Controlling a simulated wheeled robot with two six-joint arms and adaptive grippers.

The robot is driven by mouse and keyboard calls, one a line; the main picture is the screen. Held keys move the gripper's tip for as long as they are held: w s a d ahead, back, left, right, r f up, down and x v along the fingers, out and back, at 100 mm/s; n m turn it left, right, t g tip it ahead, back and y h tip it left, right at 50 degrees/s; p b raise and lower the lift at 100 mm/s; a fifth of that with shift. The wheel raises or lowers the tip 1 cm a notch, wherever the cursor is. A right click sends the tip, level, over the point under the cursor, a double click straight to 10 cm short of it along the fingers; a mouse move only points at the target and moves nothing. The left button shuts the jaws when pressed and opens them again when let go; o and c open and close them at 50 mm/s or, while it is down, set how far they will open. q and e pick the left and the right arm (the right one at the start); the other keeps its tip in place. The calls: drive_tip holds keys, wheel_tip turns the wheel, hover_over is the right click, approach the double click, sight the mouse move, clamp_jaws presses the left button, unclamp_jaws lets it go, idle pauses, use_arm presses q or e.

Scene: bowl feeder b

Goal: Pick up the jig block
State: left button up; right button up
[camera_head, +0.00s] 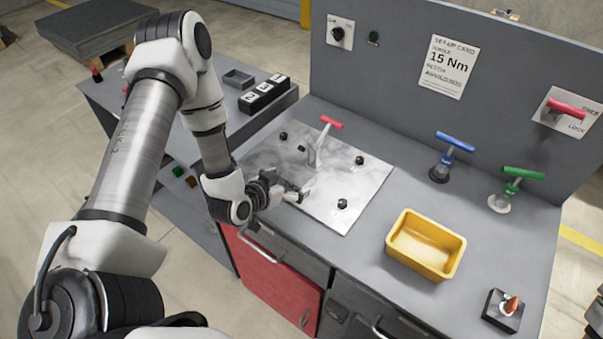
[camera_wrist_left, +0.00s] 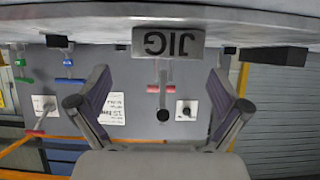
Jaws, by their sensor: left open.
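The jig block (camera_wrist_left: 167,42) is a grey block with the word JIG on its face. It shows upside down at the top centre of the left wrist view, on the worktop. In the head view it is mostly hidden around my left gripper and hard to make out. My left gripper (camera_head: 297,191) is low over the front left part of the shiny metal plate (camera_head: 325,209). In the left wrist view its two fingers (camera_wrist_left: 158,73) are spread and empty, with the block beyond the tips and between them in line. My right gripper is not in view.
A red-handled T tool (camera_head: 330,123) stands behind the gripper on the plate, among several black knobs. Blue (camera_head: 455,142) and green (camera_head: 523,173) T-handled tools stand to the right. A back panel closes the rear.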

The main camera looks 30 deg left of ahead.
sight(295, 178)
use_arm(q)
drive_tip(key=x, duration=0.2)
drive_tip(key=a+x, duration=0.1)
drive_tip(key=x, duration=0.1)
drive_tip(key=shift+w+f+p, duration=0.2)
drive_tip(key=shift+f+p, duration=0.1)
drive_tip(key=shift+p, duration=0.05)
drive_tip(key=shift+d+r, duration=0.1)
drive_tip(key=shift+d, duration=0.05)
drive_tip(key=shift+s+r, duration=0.1)
drive_tip(key=shift+s, duration=0.1)
drive_tip(key=c, duration=1.4)
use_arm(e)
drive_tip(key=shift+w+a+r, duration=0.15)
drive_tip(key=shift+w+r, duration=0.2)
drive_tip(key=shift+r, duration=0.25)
use_arm(q)
drive_tip(key=shift+c, duration=0.2)
